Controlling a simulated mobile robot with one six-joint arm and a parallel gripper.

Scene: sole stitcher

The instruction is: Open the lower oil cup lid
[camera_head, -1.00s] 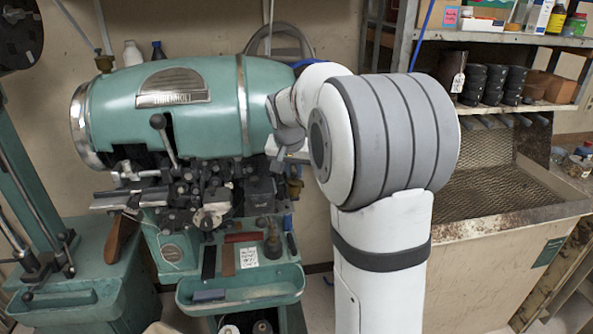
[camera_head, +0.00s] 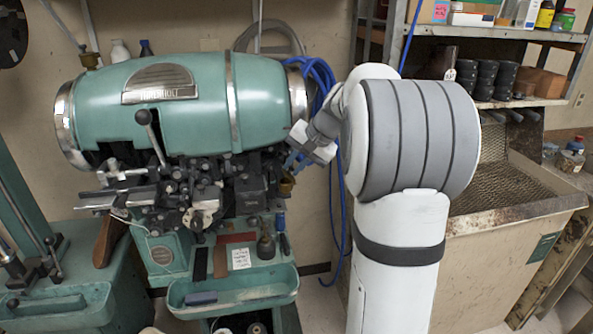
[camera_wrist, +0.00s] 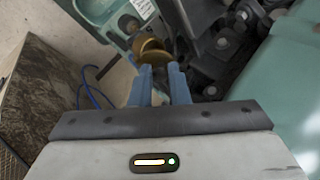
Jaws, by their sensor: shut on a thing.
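The lower oil cup (camera_head: 286,187) is a small brass cup at the right end of the stitcher's dark mechanism, under the green barrel. My gripper (camera_head: 296,160) is just above it in the head view, with its fingertips small and partly hard to make out. In the wrist view, the two blue fingers of my gripper (camera_wrist: 157,72) are closed on the brass lid (camera_wrist: 153,50) at their tips. The fingers hide part of the brass, and I cannot tell how far the lid is tilted.
The green stitcher barrel (camera_head: 190,100) is left of my gripper. Blue hoses (camera_head: 325,85) hang close behind my wrist. A green tray (camera_head: 230,295) with tools stands below. A shelf and a mesh-topped bench (camera_head: 500,185) are at the right.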

